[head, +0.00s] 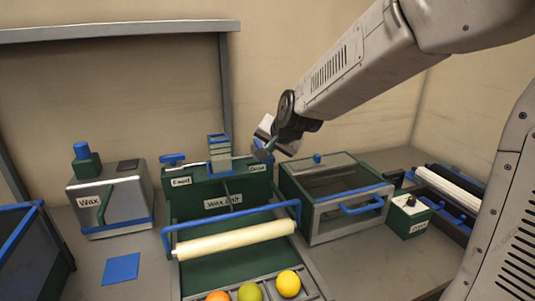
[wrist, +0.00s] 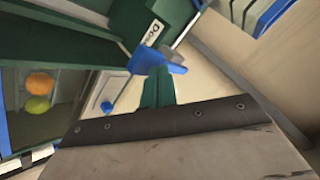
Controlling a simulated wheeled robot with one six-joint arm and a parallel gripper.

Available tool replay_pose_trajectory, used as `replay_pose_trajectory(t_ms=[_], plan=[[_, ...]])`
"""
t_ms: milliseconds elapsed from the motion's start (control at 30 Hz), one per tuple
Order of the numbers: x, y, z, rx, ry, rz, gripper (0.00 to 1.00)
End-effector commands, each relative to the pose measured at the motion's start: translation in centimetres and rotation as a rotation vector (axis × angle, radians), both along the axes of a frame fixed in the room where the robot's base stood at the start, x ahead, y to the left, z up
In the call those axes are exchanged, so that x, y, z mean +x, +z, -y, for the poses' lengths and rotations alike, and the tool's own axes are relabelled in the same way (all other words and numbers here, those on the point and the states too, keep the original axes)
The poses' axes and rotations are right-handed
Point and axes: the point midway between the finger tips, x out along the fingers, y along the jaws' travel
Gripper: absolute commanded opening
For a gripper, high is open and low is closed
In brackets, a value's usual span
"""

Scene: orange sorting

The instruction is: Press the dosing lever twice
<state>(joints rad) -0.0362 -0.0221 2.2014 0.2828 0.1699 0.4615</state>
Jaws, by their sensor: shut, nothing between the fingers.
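The green wax unit (head: 185,207) stands against the back of the bench, with a label at each end of its top. The dosing lever (head: 262,155) is blue and sits at its right end by the "Dose" label. In the wrist view the blue lever (wrist: 150,60) shows beside the partly hidden label. My gripper (head: 268,140) is shut and empty, right at the lever in the head view. I cannot tell whether it touches the lever. A grey plate with a dark screwed edge fills the bottom of the wrist view.
A wax container (head: 107,203) stands left of the unit. A glass-topped box (head: 335,200) stands close on the right, with a small green box (head: 408,218) beyond it. A cream roller (head: 235,240) and several fruits, including a yellow one (head: 288,284), are in front.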

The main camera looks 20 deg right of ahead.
Motion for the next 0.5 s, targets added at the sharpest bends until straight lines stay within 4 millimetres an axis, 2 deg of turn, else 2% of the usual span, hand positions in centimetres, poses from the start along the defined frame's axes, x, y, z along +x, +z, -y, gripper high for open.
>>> replay_pose_trajectory(t_ms=[500], plan=[[-0.02,-0.69,0.00,-0.001,-0.001,-0.001,0.00]])
